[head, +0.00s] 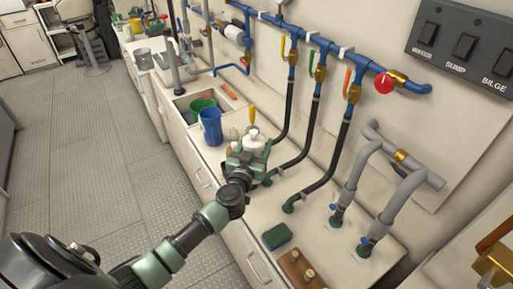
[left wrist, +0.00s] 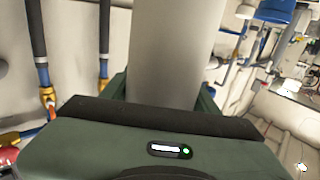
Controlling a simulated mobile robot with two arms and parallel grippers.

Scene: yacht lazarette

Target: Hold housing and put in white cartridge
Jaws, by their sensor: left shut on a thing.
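My left gripper (head: 252,153) is shut on a white cylinder with a narrow top (head: 254,137), which looks like the white cartridge. It is held roughly upright above the counter. In the left wrist view the pale cylinder (left wrist: 175,45) fills the space between the fingers, and its ends are out of sight. A blue open-topped container (head: 210,128), possibly the housing, stands just left of and beyond the gripper, apart from it. I cannot tell for sure which thing is the housing. My right gripper is not in view.
A green container (head: 202,104) sits behind the blue one in a recess. Black hoses (head: 325,150) come down to the counter right of the gripper. A green sponge (head: 277,237) and a wooden block with pegs (head: 297,268) lie nearer. Grey pipes (head: 398,207) rise at the right.

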